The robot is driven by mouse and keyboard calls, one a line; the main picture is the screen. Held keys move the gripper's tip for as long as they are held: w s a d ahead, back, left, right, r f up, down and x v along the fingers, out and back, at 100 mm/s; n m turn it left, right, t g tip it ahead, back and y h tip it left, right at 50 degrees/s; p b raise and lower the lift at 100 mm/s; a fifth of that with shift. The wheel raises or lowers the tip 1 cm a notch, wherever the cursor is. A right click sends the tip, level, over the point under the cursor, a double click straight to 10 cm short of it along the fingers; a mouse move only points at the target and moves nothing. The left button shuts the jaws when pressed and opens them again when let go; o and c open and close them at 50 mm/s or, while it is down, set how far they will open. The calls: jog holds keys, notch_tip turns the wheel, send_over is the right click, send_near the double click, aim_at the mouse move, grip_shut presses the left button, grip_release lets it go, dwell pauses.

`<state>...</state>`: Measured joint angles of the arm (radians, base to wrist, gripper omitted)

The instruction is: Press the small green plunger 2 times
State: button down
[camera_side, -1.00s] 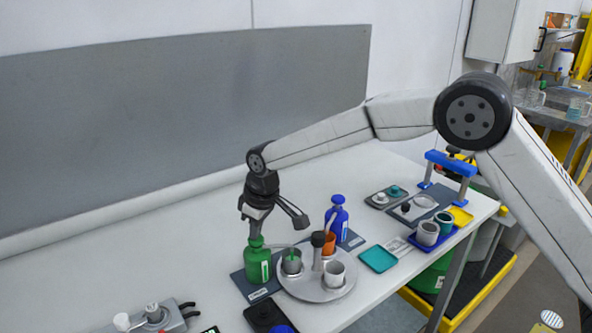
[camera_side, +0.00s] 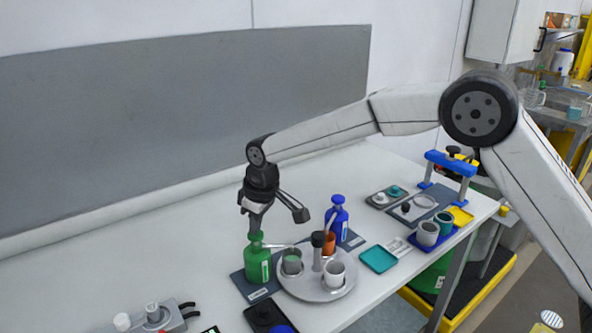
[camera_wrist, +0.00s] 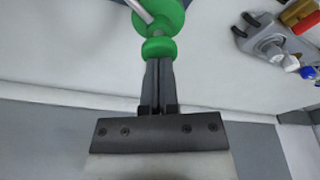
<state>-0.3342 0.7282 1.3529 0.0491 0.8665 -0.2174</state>
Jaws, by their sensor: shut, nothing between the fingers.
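A green pump bottle (camera_side: 258,266) stands on a dark mat on the table, with a green plunger head (camera_side: 256,238) and a thin spout pointing right toward a grey cup (camera_side: 292,262). My gripper (camera_side: 254,232) points down directly over the plunger head, its fingers together and empty. The tips are at or very close to the head's top; I cannot tell whether they touch. In the wrist view the shut fingers (camera_wrist: 158,66) end at the green plunger head (camera_wrist: 159,48), with the bottle beyond it.
A round metal tray (camera_side: 318,294) right of the bottle holds the cups and a dark-topped grinder-like object (camera_side: 318,247). A blue pump bottle (camera_side: 337,217) stands behind it. A teal tray (camera_side: 379,259) lies further right.

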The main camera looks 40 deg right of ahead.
jog(key=shift+f, duration=0.3)
dwell(0.6)
jog(key=shift+f, duration=0.65)
jog(key=shift+r, duration=1.15)
jog(key=shift+r, duration=2.85)
